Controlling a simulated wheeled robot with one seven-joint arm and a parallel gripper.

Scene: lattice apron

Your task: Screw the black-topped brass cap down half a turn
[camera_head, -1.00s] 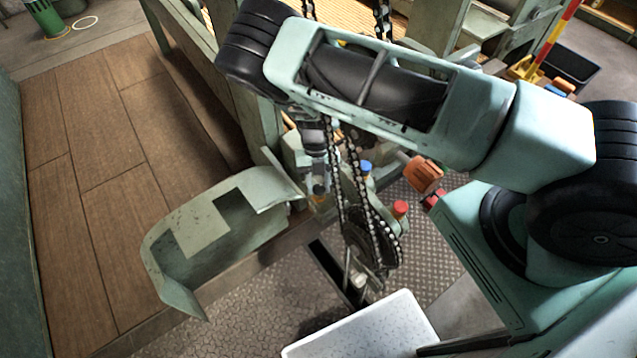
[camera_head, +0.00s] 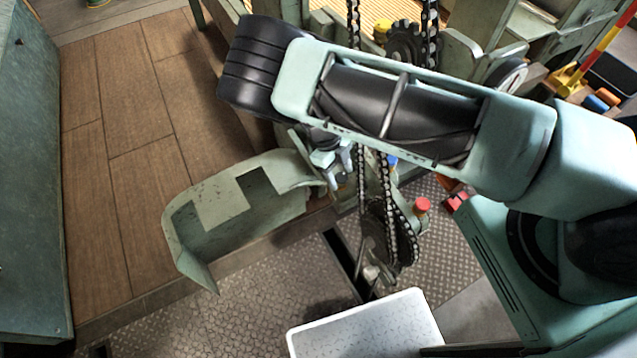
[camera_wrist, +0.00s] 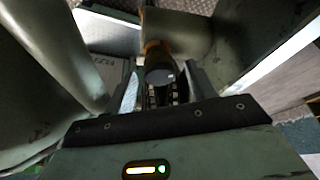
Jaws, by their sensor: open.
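The black-topped brass cap (camera_wrist: 160,75) shows in the wrist view just above the middle, its dark round top facing the camera and a brass-orange part behind it. My gripper (camera_wrist: 162,90) is open, with one finger on each side of the cap in the picture. I cannot tell whether either finger touches it. In the head view my gripper (camera_head: 332,160) hangs below my forearm, beside the chain. The cap is hidden there.
A chain loop (camera_head: 362,190) and sprocket hang close to the right of my gripper. A bent green metal guard (camera_head: 215,235) juts out to the left. A red knob (camera_head: 422,205) stands to the right. A white speckled tray (camera_head: 375,325) lies below.

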